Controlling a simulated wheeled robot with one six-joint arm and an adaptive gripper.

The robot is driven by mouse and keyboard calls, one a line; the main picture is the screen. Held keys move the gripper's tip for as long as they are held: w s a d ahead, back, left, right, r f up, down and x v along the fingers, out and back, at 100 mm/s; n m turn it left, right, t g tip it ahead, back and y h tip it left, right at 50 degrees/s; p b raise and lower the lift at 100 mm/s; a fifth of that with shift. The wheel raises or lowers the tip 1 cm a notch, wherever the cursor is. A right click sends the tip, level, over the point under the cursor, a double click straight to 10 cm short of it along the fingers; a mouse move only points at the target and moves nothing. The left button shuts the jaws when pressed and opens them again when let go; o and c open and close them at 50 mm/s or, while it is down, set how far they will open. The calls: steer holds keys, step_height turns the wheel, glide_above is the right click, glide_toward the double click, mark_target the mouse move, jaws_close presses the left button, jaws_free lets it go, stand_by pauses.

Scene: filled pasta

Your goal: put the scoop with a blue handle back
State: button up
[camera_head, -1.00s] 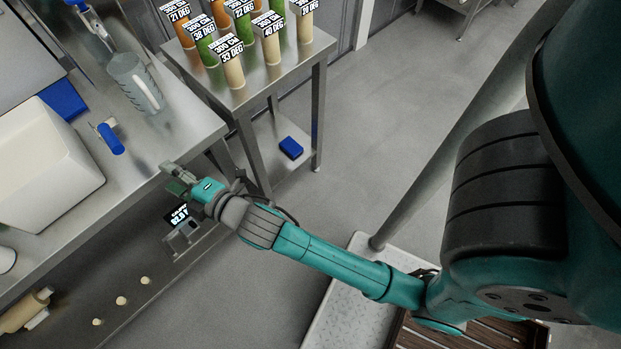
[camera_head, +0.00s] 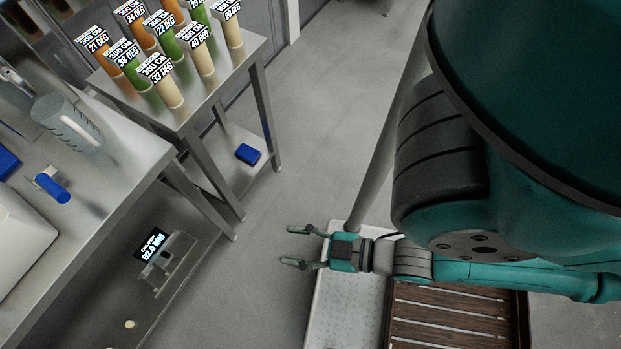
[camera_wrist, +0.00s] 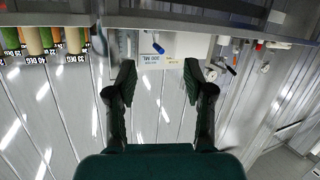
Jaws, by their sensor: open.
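A scoop with a blue handle (camera_head: 52,188) appears to lie on the steel counter (camera_head: 130,150), near its right edge in the head view; only a small metal part shows beside the handle. In the wrist view, a small blue handle shape (camera_wrist: 157,47) shows beyond my fingertips, too small to identify surely. My gripper (camera_head: 297,246) is open and empty, well to the right of the counter and apart from the scoop. Its two spread fingers also show in the wrist view.
Floor between is clear.

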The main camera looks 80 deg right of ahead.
steer(key=shift+s+d+r+m, duration=0.1)
steer(key=shift+s+r+m, duration=0.15)
steer(key=shift+s, duration=0.3)
steer(key=shift+s+a+r+m, duration=0.1)
steer(key=shift+s+r+m, duration=0.2)
steer(key=shift+s, duration=0.2)
steer(key=shift+s+d+r+m, duration=0.1)
steer(key=shift+s+r+m, duration=0.15)
steer(key=shift+s, duration=0.3)
